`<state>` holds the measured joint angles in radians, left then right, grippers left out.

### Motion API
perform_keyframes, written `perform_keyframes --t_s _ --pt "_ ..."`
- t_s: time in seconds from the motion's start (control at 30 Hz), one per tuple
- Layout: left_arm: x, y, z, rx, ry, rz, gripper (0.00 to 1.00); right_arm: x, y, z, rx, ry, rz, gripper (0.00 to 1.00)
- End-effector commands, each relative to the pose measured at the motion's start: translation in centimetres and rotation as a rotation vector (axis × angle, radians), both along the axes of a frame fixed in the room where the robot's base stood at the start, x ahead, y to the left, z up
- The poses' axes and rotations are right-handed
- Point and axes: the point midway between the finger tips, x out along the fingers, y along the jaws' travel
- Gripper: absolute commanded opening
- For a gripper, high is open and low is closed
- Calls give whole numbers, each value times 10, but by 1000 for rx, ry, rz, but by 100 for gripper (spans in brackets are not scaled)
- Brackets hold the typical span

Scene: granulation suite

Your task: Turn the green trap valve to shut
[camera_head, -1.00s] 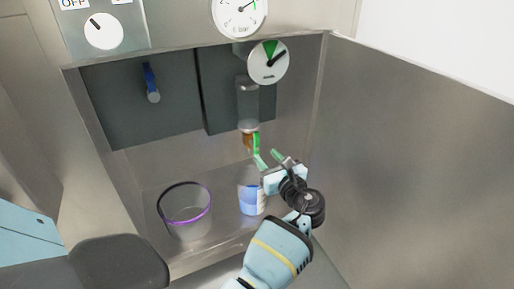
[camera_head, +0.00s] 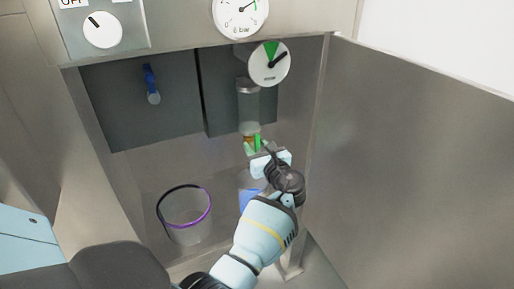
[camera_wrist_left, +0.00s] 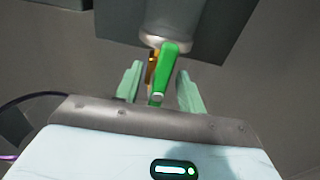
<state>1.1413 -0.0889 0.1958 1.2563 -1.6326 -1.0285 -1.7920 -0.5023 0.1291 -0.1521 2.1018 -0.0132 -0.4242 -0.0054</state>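The green trap valve lever (camera_head: 257,141) hangs roughly upright below the clear cylinder (camera_head: 248,103), beside a brass-coloured body (camera_head: 248,139). In the left wrist view the green lever (camera_wrist_left: 166,65) runs down between my two pale green fingers. My left gripper (camera_head: 260,149) is open around the lever, with a visible gap on each side in the left wrist view (camera_wrist_left: 158,72). Part of the brass body (camera_wrist_left: 152,68) shows behind the lever there. My right gripper is not in view.
A clear bucket with a purple rim (camera_head: 186,238) stands on the cabinet floor. A blue-and-white container (camera_head: 248,198) is partly hidden by my left arm. A blue-handled valve (camera_head: 151,84) is at the back left. The open metal door (camera_head: 415,170) bounds the right side.

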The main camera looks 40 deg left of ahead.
Motion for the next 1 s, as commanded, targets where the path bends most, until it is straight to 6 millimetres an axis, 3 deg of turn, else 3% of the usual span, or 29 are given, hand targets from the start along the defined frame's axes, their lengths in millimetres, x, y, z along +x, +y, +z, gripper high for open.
perform_keyframes --t_s 0.07,0.37,0.67,1.0 --pt "0 0 0 0 0 0 38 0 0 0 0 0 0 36" --pt "0 0 0 0 0 0 0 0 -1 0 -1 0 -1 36" --pt "0 0 1 11 29 1 0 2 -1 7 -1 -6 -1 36" --pt "2 -1 5 91 220 0 0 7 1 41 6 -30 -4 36"
